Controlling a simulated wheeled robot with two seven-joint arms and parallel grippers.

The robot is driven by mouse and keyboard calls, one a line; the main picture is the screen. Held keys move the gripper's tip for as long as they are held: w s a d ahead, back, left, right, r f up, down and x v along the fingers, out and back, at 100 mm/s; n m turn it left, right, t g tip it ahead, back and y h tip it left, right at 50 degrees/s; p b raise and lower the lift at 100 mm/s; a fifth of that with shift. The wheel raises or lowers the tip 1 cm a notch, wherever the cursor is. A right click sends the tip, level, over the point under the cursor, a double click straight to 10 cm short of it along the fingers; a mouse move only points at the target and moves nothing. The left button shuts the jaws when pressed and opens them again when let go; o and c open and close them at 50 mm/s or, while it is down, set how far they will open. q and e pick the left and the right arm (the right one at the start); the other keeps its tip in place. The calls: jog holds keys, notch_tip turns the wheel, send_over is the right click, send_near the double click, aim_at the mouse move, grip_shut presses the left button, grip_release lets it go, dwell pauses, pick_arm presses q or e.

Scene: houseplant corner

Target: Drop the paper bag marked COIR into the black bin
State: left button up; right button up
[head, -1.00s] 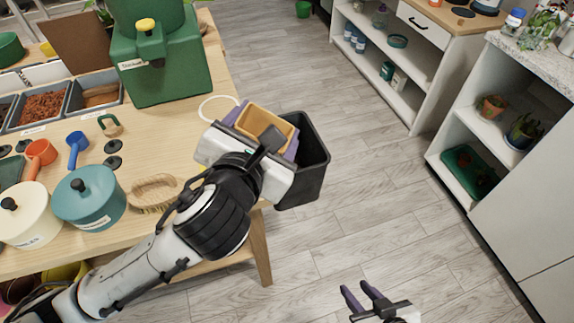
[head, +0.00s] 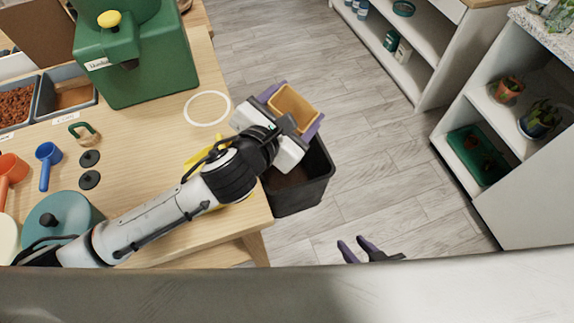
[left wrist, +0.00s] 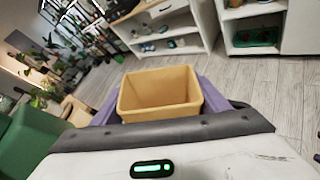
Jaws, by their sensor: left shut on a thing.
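The tan paper bag (head: 293,107) is open at the top and held upright between the purple fingers of my left gripper (head: 302,101), which is shut on it. It also shows in the left wrist view (left wrist: 159,104), with a finger on each side. No COIR marking is visible on the faces I see. The black bin (head: 302,196) stands on the floor by the table's right end. The gripper and bag are raised near the bin's far side in the head view, hiding part of its opening. My right gripper (head: 352,243) is open and empty, low over the floor.
The wooden table (head: 150,125) holds a green machine (head: 135,65), a white ring (head: 207,93) and a teal pot (head: 60,222). A yellow thing is partly hidden under my left arm. White shelves (head: 455,195) stand at right. Floor between is clear.

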pick_arm(q)
notch_tip(320, 180, down, 4)
jog(key=shift+s+r+b, duration=0.1)
jog(key=shift+r+b, duration=0.05)
jog(key=shift+b, duration=0.75)
jog(key=shift+f+b, duration=0.45)
jog(key=shift+f, duration=0.05)
jog(key=o, duration=1.4)
jog(key=v, duration=1)
jog(key=shift+s+a+p, duration=0.1)
jog(key=shift+a+p, duration=0.05)
jog(key=shift+p, duration=0.15)
